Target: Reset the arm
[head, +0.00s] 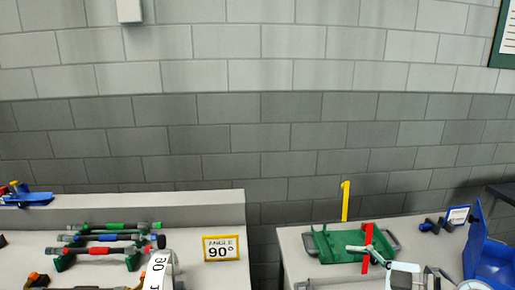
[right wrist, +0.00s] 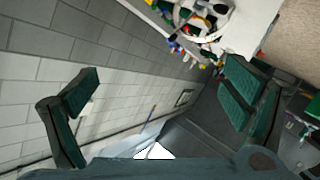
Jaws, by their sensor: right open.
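My right gripper (right wrist: 160,85) shows in the right wrist view with its two green-padded dark fingers spread wide apart. Nothing is between the fingers except the distant wall and floor. I cannot make out either gripper in the head view. My left gripper is in neither view.
A gap separates the tables. A brick wall (head: 260,110) stands behind.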

